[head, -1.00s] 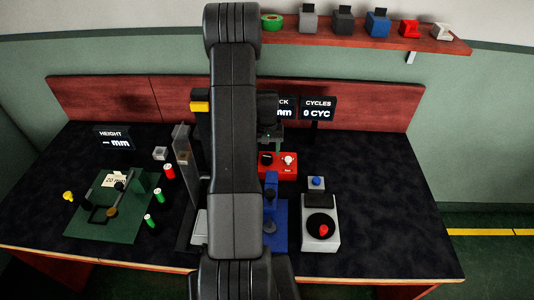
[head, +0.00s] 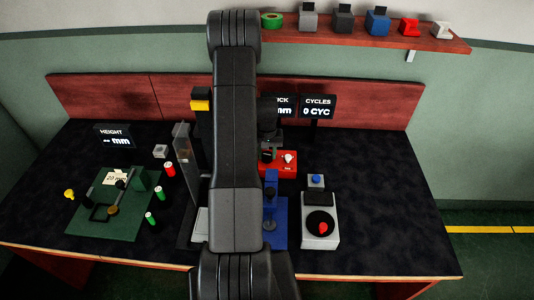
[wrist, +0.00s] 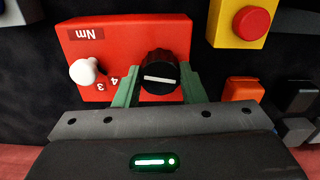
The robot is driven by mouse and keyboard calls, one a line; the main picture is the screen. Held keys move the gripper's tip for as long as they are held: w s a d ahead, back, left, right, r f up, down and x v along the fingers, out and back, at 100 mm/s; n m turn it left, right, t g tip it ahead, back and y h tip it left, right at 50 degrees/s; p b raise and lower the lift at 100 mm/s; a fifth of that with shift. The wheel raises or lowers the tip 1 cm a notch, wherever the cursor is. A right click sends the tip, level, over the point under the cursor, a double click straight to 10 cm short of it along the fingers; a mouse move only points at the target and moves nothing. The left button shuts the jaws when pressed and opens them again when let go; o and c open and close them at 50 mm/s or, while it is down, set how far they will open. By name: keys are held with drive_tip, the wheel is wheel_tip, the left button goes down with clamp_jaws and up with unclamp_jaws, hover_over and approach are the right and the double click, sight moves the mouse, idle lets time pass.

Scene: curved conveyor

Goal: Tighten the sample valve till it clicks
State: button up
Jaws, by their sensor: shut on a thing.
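The red box (head: 285,172) marked "Nm" stands on the bench beside my arm and fills much of the wrist view (wrist: 120,45). It bears a black knob (wrist: 158,66) with a white line across its face, and a white knob (wrist: 84,72) by the numbers 3 and 4. My gripper (wrist: 160,88) has its green fingers on either side of the black knob, shut on it. In the head view my gripper (head: 269,143) is over the left end of the red box, and its fingertips are hard to make out.
A blue stand (head: 280,225) and a grey unit with a red knob (head: 321,240) are in front. A yellow box with a red button (wrist: 240,24) is close by. A green plate (head: 90,228) lies at left. The bench's right side is clear.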

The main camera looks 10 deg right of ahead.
sight(267, 155)
drive_tip(key=b, duration=0.1)
drive_tip(key=m+b, duration=0.1)
drive_tip(key=b, duration=0.1)
drive_tip(key=shift+f+m, duration=0.3)
drive_tip(key=shift+r+m+b, duration=0.1)
drive_tip(key=shift+m+b, duration=0.55)
drive_tip(key=shift+m, duration=0.05)
drive_tip(key=shift+r+m, duration=0.2)
drive_tip(key=shift+m, duration=0.2)
drive_tip(key=o, duration=1)
drive_tip(key=shift+r, duration=0.1)
wheel_tip(267, 155, up, 14)
drive_tip(key=b, duration=0.2)
drive_tip(key=shift+f, duration=0.2)
